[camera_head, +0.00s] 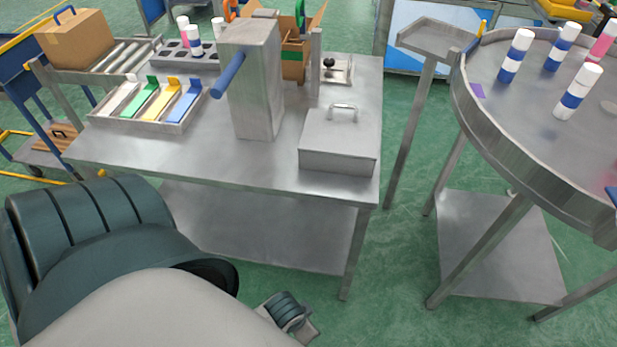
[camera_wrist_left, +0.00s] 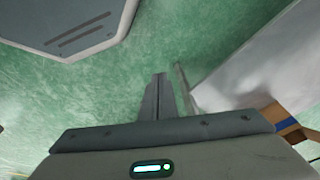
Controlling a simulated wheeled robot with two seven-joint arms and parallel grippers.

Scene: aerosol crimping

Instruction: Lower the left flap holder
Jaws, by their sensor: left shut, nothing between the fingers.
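An open cardboard box (camera_head: 295,62) stands at the back of the steel table, partly hidden by a tall steel block. A steel upright (camera_head: 316,62) stands at its right side, and a green part (camera_head: 300,12) shows above it. I cannot tell which part is the left flap holder; the box's left side is mostly hidden. My left gripper (camera_wrist_left: 156,97) shows in the left wrist view, its fingers together and empty above the green floor. It is away from the box. My right gripper is not in view.
The steel table (camera_head: 200,165) carries the tall block (camera_head: 252,85) with a blue handle, a lidded steel box (camera_head: 338,140) and a tray of coloured strips (camera_head: 150,110). A round steel table (camera_head: 510,115) with white-and-blue cans stands right. Green floor lies between the tables.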

